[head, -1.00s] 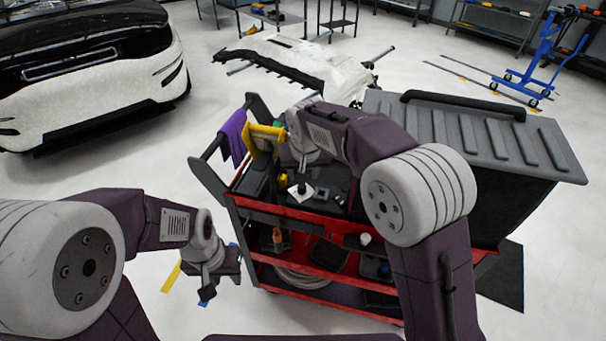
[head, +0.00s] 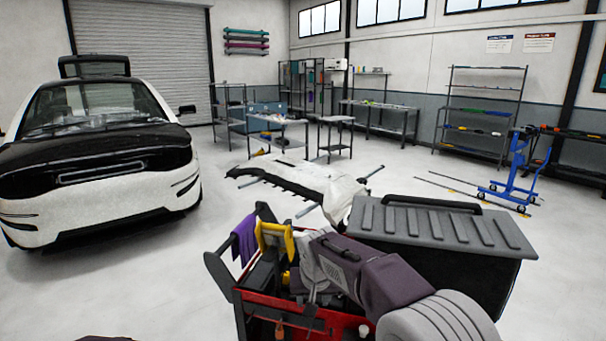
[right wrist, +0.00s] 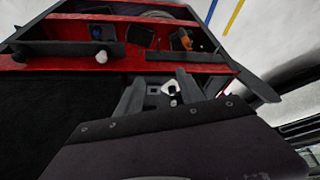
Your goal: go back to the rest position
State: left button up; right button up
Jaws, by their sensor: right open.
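My right arm (head: 370,275) reaches over a red and black tool cart (head: 262,299), and its gripper is mostly hidden behind the wrist in the head view. In the right wrist view the right gripper (right wrist: 160,84) is open, its two grey fingers apart. A small white piece (right wrist: 169,88) shows between the fingers, seemingly on the cart below; I cannot tell its exact distance. My left gripper is out of view; only a dark bit of my own body shows at the bottom edge of the head view.
A purple cloth (head: 245,240) and a yellow tool (head: 275,237) are at the cart's left end. A large grey-lidded box (head: 430,230) stands behind the cart. A white car (head: 100,165) is at left, a bumper (head: 300,180) beyond. The floor between car and cart is clear.

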jog(key=s+d+r+m+g+p, duration=0.1)
jog(key=s+d+p, duration=0.15)
jog(key=d, duration=0.35)
jog(key=s+d+r+m+p, duration=0.1)
jog(key=s+d+r+p, duration=0.15)
jog(key=d, duration=0.25)
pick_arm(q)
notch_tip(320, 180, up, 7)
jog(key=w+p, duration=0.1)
pick_arm(e)
jog(key=s+d+f+g, duration=0.1)
jog(key=s+f, duration=0.3)
jog(key=s, duration=0.5)
jog(key=s+d+f+n+g, duration=0.1)
jog(key=s+d+f, duration=0.2)
jog(key=s, duration=0.6)
notch_tip(320, 180, down, 2)
jog(key=shift+d+f+g, duration=0.1)
jog(key=shift+d+g, duration=0.15)
jog(key=shift+g, duration=0.05)
